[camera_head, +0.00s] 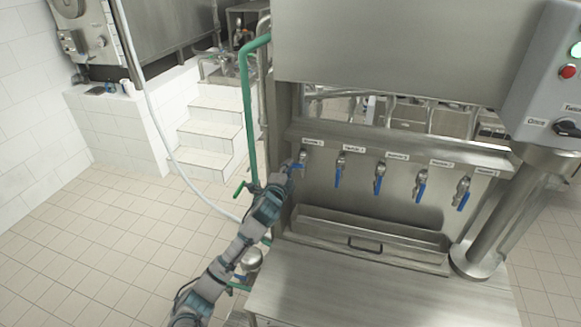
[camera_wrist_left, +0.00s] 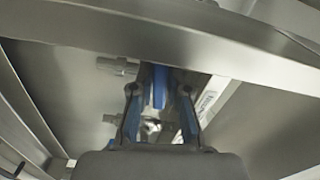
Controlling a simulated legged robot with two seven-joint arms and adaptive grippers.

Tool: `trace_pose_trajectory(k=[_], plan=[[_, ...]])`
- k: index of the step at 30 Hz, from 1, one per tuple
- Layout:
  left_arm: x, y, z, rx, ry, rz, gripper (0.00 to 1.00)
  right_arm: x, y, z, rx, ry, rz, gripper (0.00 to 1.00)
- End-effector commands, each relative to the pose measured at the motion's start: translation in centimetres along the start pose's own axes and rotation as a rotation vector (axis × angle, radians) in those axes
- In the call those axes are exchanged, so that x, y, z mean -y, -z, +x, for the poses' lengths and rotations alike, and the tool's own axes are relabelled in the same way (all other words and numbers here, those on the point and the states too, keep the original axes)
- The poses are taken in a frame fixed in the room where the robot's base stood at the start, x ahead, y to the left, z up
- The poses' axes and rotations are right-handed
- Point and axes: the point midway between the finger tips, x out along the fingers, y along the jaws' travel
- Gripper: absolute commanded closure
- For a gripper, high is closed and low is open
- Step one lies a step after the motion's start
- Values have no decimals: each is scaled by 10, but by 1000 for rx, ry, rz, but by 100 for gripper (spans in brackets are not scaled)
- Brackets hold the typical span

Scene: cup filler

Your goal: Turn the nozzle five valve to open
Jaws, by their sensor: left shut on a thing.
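Several valves with blue handles hang in a row under a steel rail in the head view. My left gripper (camera_head: 292,168) is at the leftmost valve (camera_head: 302,157), whose label is too small to read surely. That valve's blue handle (camera_head: 298,166) points sideways toward my gripper, partly hidden by it. In the left wrist view the blue handle (camera_wrist_left: 159,86) stands between the two fingers of my left gripper (camera_wrist_left: 160,112), which is shut on it. The other handles, such as the second one (camera_head: 338,177), hang down. My right gripper is not in view.
A steel drip trough (camera_head: 350,240) lies below the valves, above a steel worktop (camera_head: 370,295). A green pipe (camera_head: 247,110) rises just left of the machine. A control box (camera_head: 545,85) and thick steel column (camera_head: 500,225) stand at right. The tiled floor at left is clear.

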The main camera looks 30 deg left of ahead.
Motion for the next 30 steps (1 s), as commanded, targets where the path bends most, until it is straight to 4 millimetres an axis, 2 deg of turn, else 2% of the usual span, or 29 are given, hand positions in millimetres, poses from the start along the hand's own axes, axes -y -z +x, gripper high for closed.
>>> trace_pose_trajectory(k=[1,13,30], plan=[[-6,-3,0,8,-9,-39,100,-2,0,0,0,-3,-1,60],[-24,-2,1,12,-14,-418,100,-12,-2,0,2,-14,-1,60],[-43,15,2,16,-18,-958,100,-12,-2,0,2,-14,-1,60]])
